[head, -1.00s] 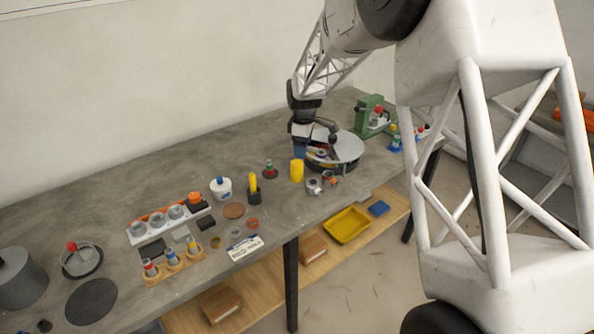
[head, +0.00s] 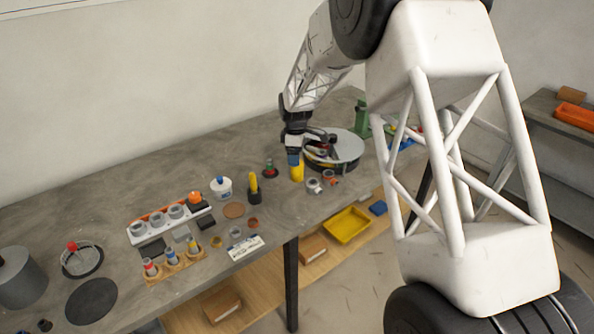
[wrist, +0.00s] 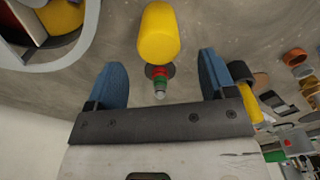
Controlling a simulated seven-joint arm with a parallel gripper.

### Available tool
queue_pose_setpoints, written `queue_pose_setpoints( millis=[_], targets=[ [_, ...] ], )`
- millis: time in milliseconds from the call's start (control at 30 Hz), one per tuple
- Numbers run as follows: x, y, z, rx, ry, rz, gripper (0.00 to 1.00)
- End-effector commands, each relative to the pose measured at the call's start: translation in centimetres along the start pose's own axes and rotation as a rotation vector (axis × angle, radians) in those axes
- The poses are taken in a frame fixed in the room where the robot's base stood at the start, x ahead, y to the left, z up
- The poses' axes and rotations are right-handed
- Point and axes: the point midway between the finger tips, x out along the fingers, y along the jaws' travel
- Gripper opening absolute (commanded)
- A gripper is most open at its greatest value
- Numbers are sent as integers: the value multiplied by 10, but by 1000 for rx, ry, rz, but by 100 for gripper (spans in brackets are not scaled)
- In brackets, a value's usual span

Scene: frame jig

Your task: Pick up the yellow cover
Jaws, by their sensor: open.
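The yellow cover (head: 297,174) is a plain yellow cylinder standing on the grey workbench, just left of the round turntable. In the wrist view the yellow cover (wrist: 158,34) shows near the top centre, beyond the fingertips and centred between their lines. My gripper (head: 293,158) is directly above the cover in the head view, its blue fingers overlapping the cover's upper end. The wrist view shows my gripper (wrist: 161,68) open, with a blue finger on each side and nothing held. I cannot tell the exact height gap.
The round turntable (head: 345,146) is close on the right. A small red and green piece (head: 269,168) and a black holder with a yellow-handled item (head: 254,188) stand to the left. Grey and orange rings (head: 314,186) lie in front. A yellow tray (head: 347,226) is on the lower shelf.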

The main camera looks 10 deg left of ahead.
Motion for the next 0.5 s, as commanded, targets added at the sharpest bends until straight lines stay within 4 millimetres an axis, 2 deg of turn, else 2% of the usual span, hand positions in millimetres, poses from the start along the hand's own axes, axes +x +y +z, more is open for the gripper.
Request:
queue_pose_setpoints(
  millis=[500],
  targets=[
    [9,0,0,0,0,-1,77]
  ],
)
